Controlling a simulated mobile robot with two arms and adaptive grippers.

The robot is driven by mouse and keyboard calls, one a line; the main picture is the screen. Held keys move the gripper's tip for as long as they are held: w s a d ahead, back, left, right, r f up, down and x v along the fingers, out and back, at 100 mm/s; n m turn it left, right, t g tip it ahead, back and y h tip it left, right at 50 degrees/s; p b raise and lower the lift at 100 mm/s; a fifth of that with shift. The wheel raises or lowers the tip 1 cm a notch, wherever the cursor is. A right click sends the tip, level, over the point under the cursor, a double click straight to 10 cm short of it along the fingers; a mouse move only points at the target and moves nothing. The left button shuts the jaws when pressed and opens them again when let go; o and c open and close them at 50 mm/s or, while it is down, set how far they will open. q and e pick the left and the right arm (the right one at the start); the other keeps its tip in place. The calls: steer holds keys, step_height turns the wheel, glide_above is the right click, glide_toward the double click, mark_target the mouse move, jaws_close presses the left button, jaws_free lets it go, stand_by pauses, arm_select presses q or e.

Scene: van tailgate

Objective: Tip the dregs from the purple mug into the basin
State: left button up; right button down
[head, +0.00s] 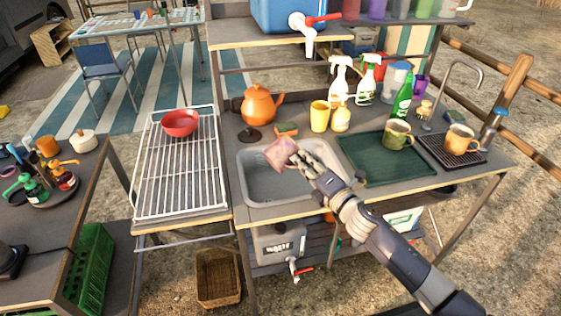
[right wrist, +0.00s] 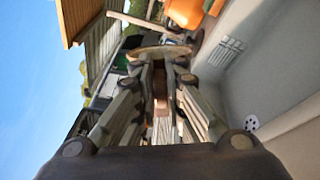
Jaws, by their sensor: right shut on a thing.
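A dull pinkish-purple mug (head: 280,154) is held over the back left part of the grey basin (head: 262,188), and it is clearly tilted. My right gripper (head: 299,156) is shut on it from the right side. In the right wrist view my fingers (right wrist: 160,95) close in on the mug, whose rim (right wrist: 160,52) shows beyond them. The basin wall (right wrist: 275,70) and its drain also show there. What is inside the mug, and any liquid leaving it, I cannot make out. My left gripper is not in view.
To the right are a green tray (head: 375,168) and mugs. A wire rack (head: 180,180) with a red bowl (head: 180,122) lies left.

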mark_target(292, 141)
steer(key=n, duration=0.2)
steer(key=r+n+b, duration=0.1)
steer(key=n, duration=0.1)
steer(key=n+b, duration=0.1)
steer(key=n, duration=0.2)
steer(key=shift+r+y, duration=0.25)
steer(key=shift+y, duration=0.05)
steer(key=n, duration=0.2)
steer(key=r+n, duration=0.1)
steer(key=n, duration=0.1)
steer(key=shift+n+b, duration=0.3)
steer(key=shift+n, duration=0.1)
steer(key=n, duration=0.1)
steer(key=r+n, duration=0.1)
steer(key=shift+n+y, duration=0.3)
steer(key=shift+n, duration=0.1)
